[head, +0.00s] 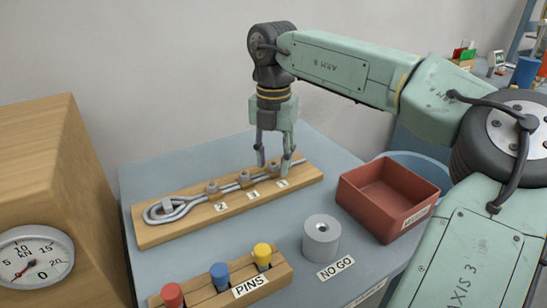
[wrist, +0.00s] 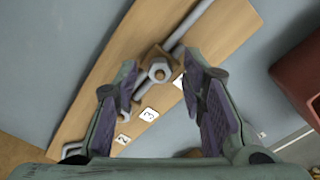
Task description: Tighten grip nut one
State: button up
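A looped grey rope (head: 190,203) lies along a wooden board (head: 155,236), with several grips and nuts along it beside labels 2, 3 and 1. Grip nut one (head: 273,168) is by label 1 at the right; in the wrist view a hex nut (wrist: 158,72) shows by that label. My gripper (head: 273,161) points down over this end of the board, with its fingers apart on either side of the nut. In the wrist view my gripper (wrist: 160,80) is open, and gaps show between nut and fingers. The left finger hides part of the rope.
A red tray (head: 385,205) stands right of the board. A grey cylinder (head: 321,238) by a NO GO label and a PINS block (head: 205,297) with red, blue and yellow pins stand in front. A wooden box with a dial gauge (head: 35,258) is at left.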

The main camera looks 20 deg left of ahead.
aim_at(274, 164)
notch_tip(274, 164, up, 12)
dwell(0.6)
